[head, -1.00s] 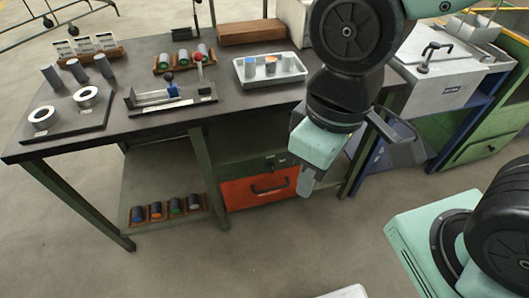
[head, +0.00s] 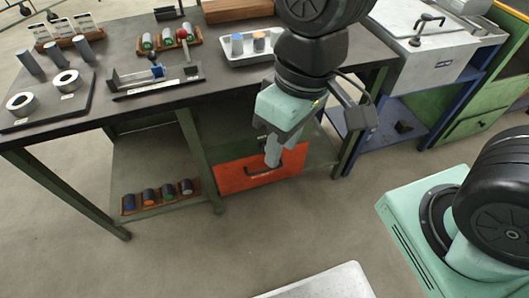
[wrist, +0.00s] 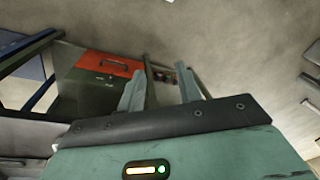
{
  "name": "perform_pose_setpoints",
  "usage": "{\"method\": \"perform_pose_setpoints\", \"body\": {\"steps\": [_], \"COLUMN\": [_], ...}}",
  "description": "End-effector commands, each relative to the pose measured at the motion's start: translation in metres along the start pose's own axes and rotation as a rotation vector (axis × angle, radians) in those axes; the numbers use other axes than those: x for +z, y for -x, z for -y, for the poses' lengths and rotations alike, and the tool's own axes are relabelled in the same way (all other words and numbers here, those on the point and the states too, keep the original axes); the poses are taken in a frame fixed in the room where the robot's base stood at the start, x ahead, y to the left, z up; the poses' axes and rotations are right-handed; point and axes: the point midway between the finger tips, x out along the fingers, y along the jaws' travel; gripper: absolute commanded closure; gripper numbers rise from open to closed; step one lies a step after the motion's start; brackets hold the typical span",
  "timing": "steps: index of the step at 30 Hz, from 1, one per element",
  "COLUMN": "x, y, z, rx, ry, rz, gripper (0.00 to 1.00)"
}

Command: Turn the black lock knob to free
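The orange drawer (head: 235,178) with a black bar handle sits under the workbench. In the head view my gripper (head: 279,163) hangs in front of the upper right part of the drawer and hides the green panel there. The wrist view shows the drawer (wrist: 92,63) upside down, with the dark green panel (wrist: 85,90) beside it. A small dark spot on that panel (wrist: 111,77) may be the black lock knob; it is too small to tell its turn. My gripper's two fingers (wrist: 160,77) are apart, with nothing seen between them.
The bench top (head: 210,92) carries a white tray (head: 232,59), a slide fixture (head: 155,78) and a plate with rings (head: 45,100). A blue-framed stand (head: 400,95) is to the right.

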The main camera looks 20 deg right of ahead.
Motion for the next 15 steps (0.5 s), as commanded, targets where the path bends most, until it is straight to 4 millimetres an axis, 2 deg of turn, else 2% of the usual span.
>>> {"method": "perform_pose_setpoints", "body": {"steps": [1, 5, 8, 9, 12, 15], "x": [-0.017, -0.071, -0.109, -0.122, -0.145, -0.157], "y": [-0.036, -0.1, -0.151, -0.172, -0.22, -0.256], "z": [-0.007, -0.038, -0.08, -0.1, -0.154, -0.203], "rx": [-0.037, -0.095, -0.076, -0.053, 0.03, 0.127], "ry": [-0.043, -0.179, -0.286, -0.329, -0.421, -0.488], "rz": [-0.018, -0.109, -0.184, -0.213, -0.273, -0.315], "gripper": [0.65, 0.65, 0.65, 0.65, 0.65, 0.65]}}
